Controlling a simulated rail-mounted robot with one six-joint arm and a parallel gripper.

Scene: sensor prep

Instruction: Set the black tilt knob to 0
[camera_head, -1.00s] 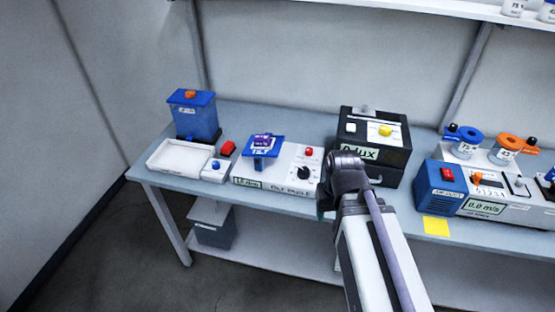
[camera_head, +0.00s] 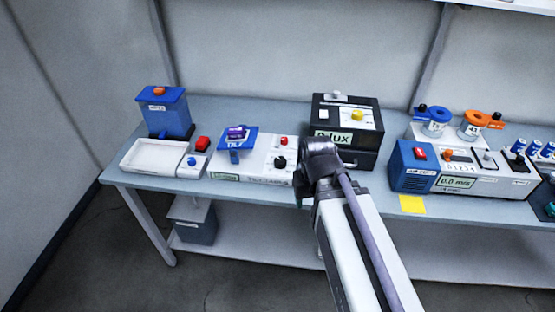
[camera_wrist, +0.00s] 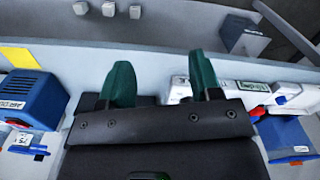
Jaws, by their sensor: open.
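The black tilt knob (camera_head: 280,161) sits on the right part of the white tilt box (camera_head: 262,174), below a red button (camera_head: 283,141). Its pointer setting is too small to read. The box carries a blue tilting platform (camera_head: 238,140) with a purple piece on it and a small green display (camera_head: 224,176) whose digits I cannot read. My gripper (camera_wrist: 162,82) is open and empty, its two green fingers apart in the wrist view. In the head view my wrist is just right of the knob and in front of the table edge, hiding most of the fingers.
A black lux box (camera_head: 367,158) stands close behind my wrist. Right of it are a blue-and-white airflow unit (camera_head: 415,170) and a yellow note (camera_head: 412,204). A white tray (camera_head: 150,158) and a blue container (camera_head: 172,115) stand left. A lower shelf (camera_head: 260,250) runs under the table.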

